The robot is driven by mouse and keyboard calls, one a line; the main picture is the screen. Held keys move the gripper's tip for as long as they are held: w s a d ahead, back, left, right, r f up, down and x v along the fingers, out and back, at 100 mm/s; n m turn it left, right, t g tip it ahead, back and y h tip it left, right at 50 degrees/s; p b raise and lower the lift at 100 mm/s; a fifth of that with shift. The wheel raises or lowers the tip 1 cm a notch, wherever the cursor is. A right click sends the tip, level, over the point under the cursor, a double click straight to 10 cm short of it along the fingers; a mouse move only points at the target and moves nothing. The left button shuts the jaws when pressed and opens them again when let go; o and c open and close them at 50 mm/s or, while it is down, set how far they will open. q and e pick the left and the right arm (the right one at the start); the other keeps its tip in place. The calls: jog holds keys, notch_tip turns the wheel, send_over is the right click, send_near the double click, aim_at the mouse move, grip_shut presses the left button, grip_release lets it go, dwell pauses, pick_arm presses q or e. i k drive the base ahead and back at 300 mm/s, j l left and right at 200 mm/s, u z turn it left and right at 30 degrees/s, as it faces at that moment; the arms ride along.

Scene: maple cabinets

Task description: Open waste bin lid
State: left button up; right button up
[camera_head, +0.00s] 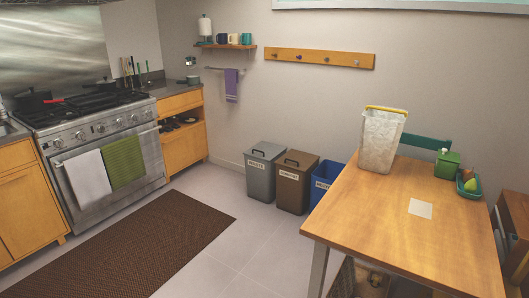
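A grey waste bin (263,176) stands on the floor against the back wall, with a white label on its front. A blue bin (326,180) with a white label stands further right, partly hidden by the table, and looks open at the top. Neither of my grippers shows in the head view.
A wooden table (400,243) fills the right front, holding a tall whitish container (381,141), a green dispenser (447,163) and a tray of fruit (469,188). A stove (90,140) and cabinets stand left. The floor before the bins is clear, with a dark brown mat (155,245).

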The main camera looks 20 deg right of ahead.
aim_at(267, 151)
jog(key=i+u, duration=0.2)
jog(key=i, duration=0.75)
jog(key=i+l+u, duration=0.25)
jog(key=i, duration=0.75)
jog(key=i+z, duration=0.4)
jog(key=i, duration=0.2)
jog(key=i+j+z, duration=0.15)
jog(key=i+z, duration=0.3)
jog(key=i, duration=0.15)
